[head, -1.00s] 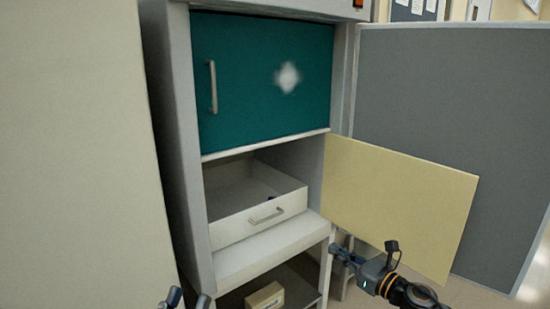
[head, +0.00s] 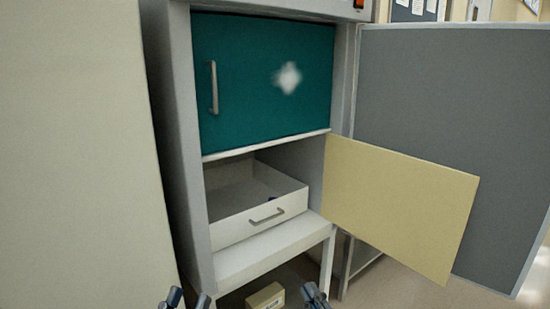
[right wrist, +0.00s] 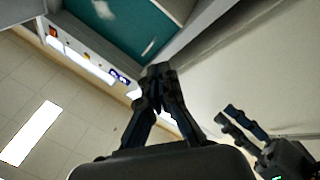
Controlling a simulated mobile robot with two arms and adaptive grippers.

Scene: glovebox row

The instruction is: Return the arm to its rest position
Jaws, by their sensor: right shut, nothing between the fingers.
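My right gripper (head: 315,296) shows at the bottom edge of the head view, in front of the lower shelf of the cabinet. In the right wrist view its dark fingers (right wrist: 160,72) meet at the tips, with nothing between them. My left gripper (head: 188,300) is at the bottom edge of the head view, left of the right one, with its two fingertips apart and nothing seen between them. It also shows at the right of the right wrist view (right wrist: 243,122). Most of both arms is outside the head view.
The cabinet has a shut teal door (head: 255,110) above. A white drawer (head: 238,228) is pulled out below it, with a small dark item inside. A cream door (head: 400,205) stands open at right. A small box (head: 265,297) lies on the lower shelf. A grey partition (head: 450,130) stands behind.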

